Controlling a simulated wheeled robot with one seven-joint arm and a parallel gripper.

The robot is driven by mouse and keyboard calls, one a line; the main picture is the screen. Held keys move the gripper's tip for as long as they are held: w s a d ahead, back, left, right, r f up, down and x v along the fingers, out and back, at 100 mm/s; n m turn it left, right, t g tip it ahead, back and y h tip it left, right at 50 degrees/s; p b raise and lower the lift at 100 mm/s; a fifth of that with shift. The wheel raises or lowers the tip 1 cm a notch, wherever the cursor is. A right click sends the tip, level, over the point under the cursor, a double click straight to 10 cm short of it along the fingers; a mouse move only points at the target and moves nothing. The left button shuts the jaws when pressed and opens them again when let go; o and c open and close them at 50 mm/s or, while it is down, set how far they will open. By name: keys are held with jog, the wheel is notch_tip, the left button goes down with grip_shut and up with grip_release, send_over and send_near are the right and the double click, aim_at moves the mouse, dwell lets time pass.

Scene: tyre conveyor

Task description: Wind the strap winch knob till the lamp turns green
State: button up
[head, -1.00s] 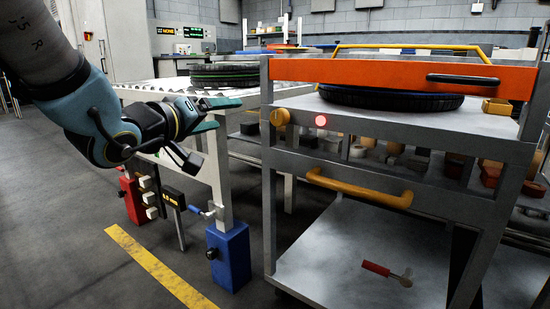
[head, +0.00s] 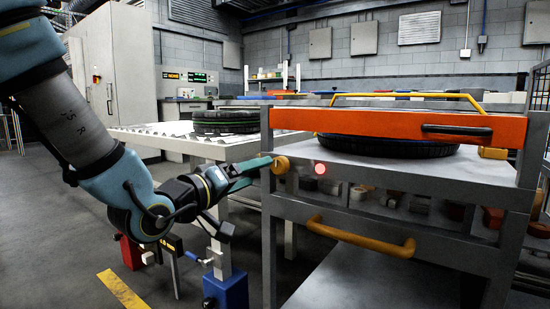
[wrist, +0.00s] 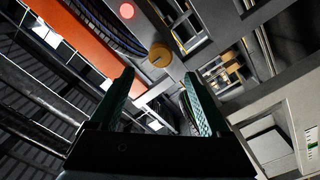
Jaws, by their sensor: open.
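The winch knob (head: 280,165) is a round orange-yellow knob on the cart's left front post. The lamp (head: 320,169) just right of it glows red. My gripper (head: 262,170) reaches toward the knob from the left, with teal fingers close to it. In the wrist view the knob (wrist: 160,54) lies beyond the fingertips, roughly between their lines, and the lamp (wrist: 127,11) is above it. My gripper (wrist: 160,80) is open there, with nothing between the fingers. An orange strap or bar (head: 380,124) crosses the cart above a black tyre (head: 390,146).
The grey cart (head: 400,172) has a yellow handle (head: 360,238) low on its front. A roller conveyor (head: 160,139) with another tyre (head: 225,122) stands behind my arm. A blue box (head: 228,292) is at the conveyor leg.

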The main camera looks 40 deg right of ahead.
aim_at(276, 166)
jog(key=p+x, duration=0.1)
jog(key=p, duration=0.2)
jog(key=p+x, duration=0.1)
jog(key=p, duration=0.1)
jog(key=shift+d+r+p, duration=0.25)
jog(key=shift+d+p, duration=0.1)
jog(key=shift+d, duration=0.05)
jog(key=x, duration=0.1)
jog(key=b+x, duration=0.1)
jog(key=x, duration=0.2)
jog(key=shift+w+d+f+b, duration=0.15)
jog(key=shift+d+f+b, duration=0.15)
jog(key=shift+f, duration=0.1)
jog(key=shift+w+d+r, duration=0.1)
jog(key=shift+d, duration=0.35)
grip_shut()
